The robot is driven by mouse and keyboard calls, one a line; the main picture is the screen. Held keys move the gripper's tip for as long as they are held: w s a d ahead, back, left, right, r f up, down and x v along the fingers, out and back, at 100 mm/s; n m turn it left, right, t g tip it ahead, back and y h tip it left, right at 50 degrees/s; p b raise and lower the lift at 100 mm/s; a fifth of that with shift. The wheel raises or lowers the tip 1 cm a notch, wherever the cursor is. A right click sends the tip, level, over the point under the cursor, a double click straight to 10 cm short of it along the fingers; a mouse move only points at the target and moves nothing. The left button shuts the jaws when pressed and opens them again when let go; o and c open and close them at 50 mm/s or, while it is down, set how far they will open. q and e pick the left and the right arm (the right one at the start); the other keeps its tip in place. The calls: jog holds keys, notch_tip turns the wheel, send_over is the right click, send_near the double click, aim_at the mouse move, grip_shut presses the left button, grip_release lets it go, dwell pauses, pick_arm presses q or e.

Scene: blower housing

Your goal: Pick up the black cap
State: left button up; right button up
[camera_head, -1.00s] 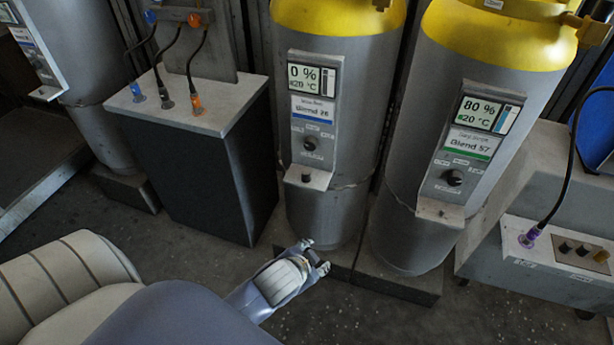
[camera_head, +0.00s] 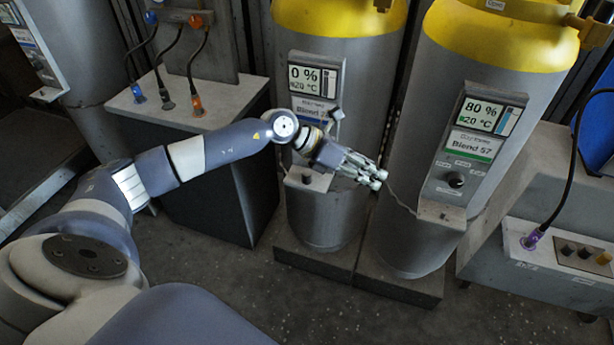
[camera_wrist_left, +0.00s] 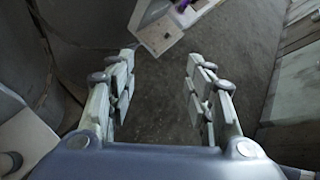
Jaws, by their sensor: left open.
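The black cap (camera_head: 306,179) is a small dark piece standing on the ledge of the left yellow-topped cylinder (camera_head: 322,225), below its 0 % display. My left gripper (camera_head: 374,176) reaches across the front of this cylinder. Its fingers point right, toward the gap between the two cylinders, and the cap is behind and left of the fingertips. In the left wrist view the gripper (camera_wrist_left: 162,55) is open with nothing between its fingers. A dark rounded thing at that view's lower left edge may be the cap; I cannot tell. My right gripper is not in view.
The right cylinder (camera_head: 411,238), showing 80 %, stands close to the right of the fingertips. A dark cabinet (camera_head: 205,190) with several cables plugged on top stands at left. A grey unit (camera_head: 535,265) with a purple plug is at right. The floor in front is clear.

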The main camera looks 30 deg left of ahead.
pick_arm(q)
jog(key=s+a+f+g+y, duration=0.15)
jog(key=a+y, duration=0.55)
jog(key=a, duration=1.3)
jog(key=g, duration=0.1)
send_over(307, 173)
jog(key=s+a, duration=0.1)
jog(key=s, duration=0.1)
jog(key=shift+m, duration=0.3)
notch_tip(307, 173, down, 5)
jog(key=shift+a+f, duration=0.1)
jog(key=shift+f, duration=0.05)
jog(key=shift+p+x, duration=0.6)
jog(key=shift+x, duration=2.3)
jog(key=c, duration=1)
